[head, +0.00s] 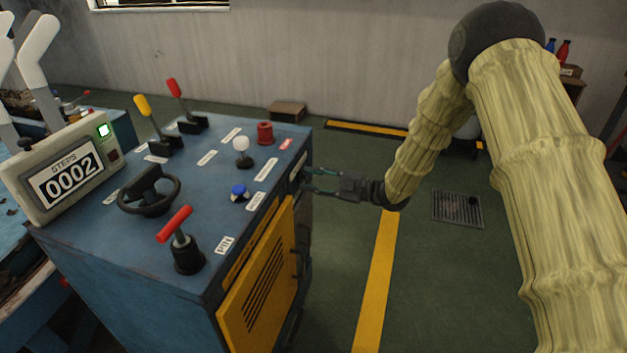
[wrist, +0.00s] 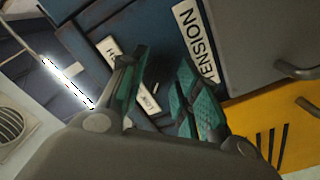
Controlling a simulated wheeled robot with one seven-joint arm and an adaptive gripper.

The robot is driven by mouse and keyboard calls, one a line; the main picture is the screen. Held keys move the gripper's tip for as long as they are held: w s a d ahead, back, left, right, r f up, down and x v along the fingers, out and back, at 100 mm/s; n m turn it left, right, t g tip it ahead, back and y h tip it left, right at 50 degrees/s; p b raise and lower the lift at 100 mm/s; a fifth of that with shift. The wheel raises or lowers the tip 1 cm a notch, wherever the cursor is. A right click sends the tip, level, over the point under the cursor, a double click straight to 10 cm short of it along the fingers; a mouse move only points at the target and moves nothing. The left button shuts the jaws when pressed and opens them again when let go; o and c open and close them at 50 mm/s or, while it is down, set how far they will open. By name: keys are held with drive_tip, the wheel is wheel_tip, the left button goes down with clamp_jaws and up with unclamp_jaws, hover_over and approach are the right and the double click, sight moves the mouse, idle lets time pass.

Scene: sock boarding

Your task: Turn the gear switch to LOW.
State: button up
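My gripper (head: 313,181) is at the right side face of the blue machine, close to its upper edge. In the wrist view my gripper (wrist: 163,72) has its two teal-padded fingers apart, with a gap between them. A LOW label (wrist: 150,103) shows in that gap on a dark panel. Another white label (wrist: 111,47), starting with H, is partly hidden beside the left finger. The gear switch itself is mostly hidden by the fingers, so I cannot tell its setting or whether a finger touches it.
The blue machine (head: 110,235) carries a red T-handle (head: 175,225), a black wheel (head: 150,192), several levers and knobs, and a counter box (head: 70,172) reading 0002. A yellow vented door (head: 262,275) is below. The green floor to the right is mostly free.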

drive_tip(key=v, duration=1.2)
drive_tip(key=s+d+f+m+t+h, duration=0.1)
drive_tip(key=s+f+m+h, duration=0.25)
drive_tip(key=f, duration=0.35)
drive_tip(key=s+d+f+m+t+h, duration=0.1)
drive_tip(key=s+f+m+h, duration=0.15)
drive_tip(key=f+m, duration=0.4)
drive_tip(key=s+f+m+t+h, duration=0.1)
drive_tip(key=s+f+m+h, duration=0.25)
drive_tip(key=f, duration=0.55)
drive_tip(key=s+d+f+m+g+h, duration=0.25)
drive_tip(key=s+f, duration=0.35)
drive_tip(key=s, duration=0.4)
drive_tip(key=s+d+f+m+g+h, duration=0.1)
drive_tip(key=s+d+f+m+h, duration=0.25)
drive_tip(key=s, duration=0.65)
drive_tip(key=s+d+f+m+g+h, duration=0.25)
drive_tip(key=s+m+g, duration=0.25)
drive_tip(key=s, duration=1.4)
wheel_tip(320, 180, up, 20)
drive_tip(key=p, duration=2)
drive_tip(key=shift+w+d+y+p, duration=0.15)
drive_tip(key=shift+d+y+p, duration=0.1)
drive_tip(key=shift+y+p, duration=0.15)
drive_tip(key=shift+n, duration=0.25)
